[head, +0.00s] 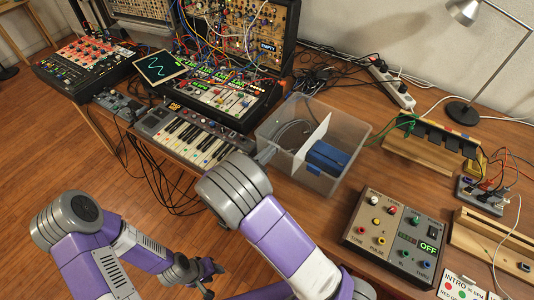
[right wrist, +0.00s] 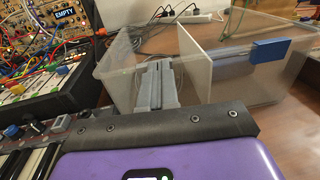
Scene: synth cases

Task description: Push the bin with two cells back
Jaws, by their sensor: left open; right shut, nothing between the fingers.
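The bin with two cells (head: 352,129) is a clear plastic box on the wooden table, with a pale divider. Its right cell holds a blue case (head: 326,158); its left cell holds a dark looped cable (head: 292,134). The bin also shows in the right wrist view (right wrist: 112,72). My right gripper (head: 265,154) is shut and empty at the bin's near left side. In the right wrist view, its grey fingers (right wrist: 157,72) point toward the left cell; I cannot tell whether they touch the wall. My left gripper (head: 212,279) is open and empty, low in front of the table.
A small keyboard (head: 190,137) and a synth with patch cables (head: 228,97) stand left of the bin. A knob box (head: 391,238) stands to the right. Behind the bin lie black cables (head: 318,78) and a power strip (head: 391,86), with some bare table between.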

